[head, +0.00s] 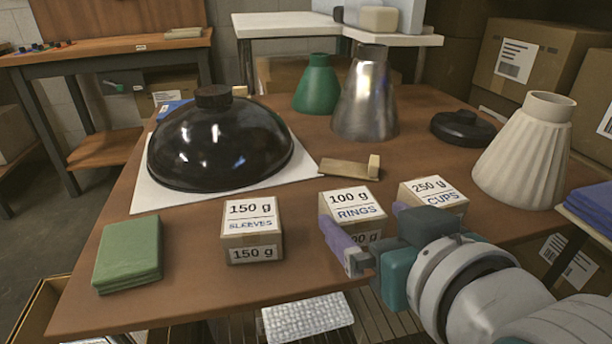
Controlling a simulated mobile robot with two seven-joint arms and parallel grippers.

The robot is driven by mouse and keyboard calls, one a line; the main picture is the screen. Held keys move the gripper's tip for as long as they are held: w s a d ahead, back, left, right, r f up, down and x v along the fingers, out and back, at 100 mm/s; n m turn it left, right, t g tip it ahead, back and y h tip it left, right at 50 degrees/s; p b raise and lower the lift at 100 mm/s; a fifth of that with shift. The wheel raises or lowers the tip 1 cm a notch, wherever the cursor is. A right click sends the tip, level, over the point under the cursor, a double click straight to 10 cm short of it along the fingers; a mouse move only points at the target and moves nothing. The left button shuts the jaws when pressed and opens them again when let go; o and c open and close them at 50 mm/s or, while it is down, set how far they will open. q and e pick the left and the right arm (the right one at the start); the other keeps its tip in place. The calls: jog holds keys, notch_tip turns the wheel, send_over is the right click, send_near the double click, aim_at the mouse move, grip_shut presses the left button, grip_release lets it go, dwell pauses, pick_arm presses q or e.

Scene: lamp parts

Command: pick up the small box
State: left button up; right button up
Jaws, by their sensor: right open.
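Three small cardboard boxes with white labels stand in a row near the front of the brown table (200,300). They are the "150 g SLEEVES" box (252,232), the "100 g RINGS" box (355,208) and the "250 g CUPS" box (432,193). My right gripper (360,216) is open at the rings box, one purple finger by its left side and the other by its right. The gripper hides part of the box's front. I cannot tell whether the fingers touch it. My left gripper is not in view.
A black dome shade (220,145) lies on a white sheet behind the sleeves box. A wooden piece (345,168) lies behind the rings box. Green (317,85), metal (366,95) and ribbed cream (525,155) shades stand farther back and right.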

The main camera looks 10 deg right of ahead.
aim_at(360, 216)
jog(key=b+x, duration=0.2)
jog(key=x, duration=0.3)
jog(key=shift+a+f, duration=0.15)
jog(key=shift+a, duration=0.05)
jog(key=shift+c, duration=0.2)
jog(key=c, duration=1.3)
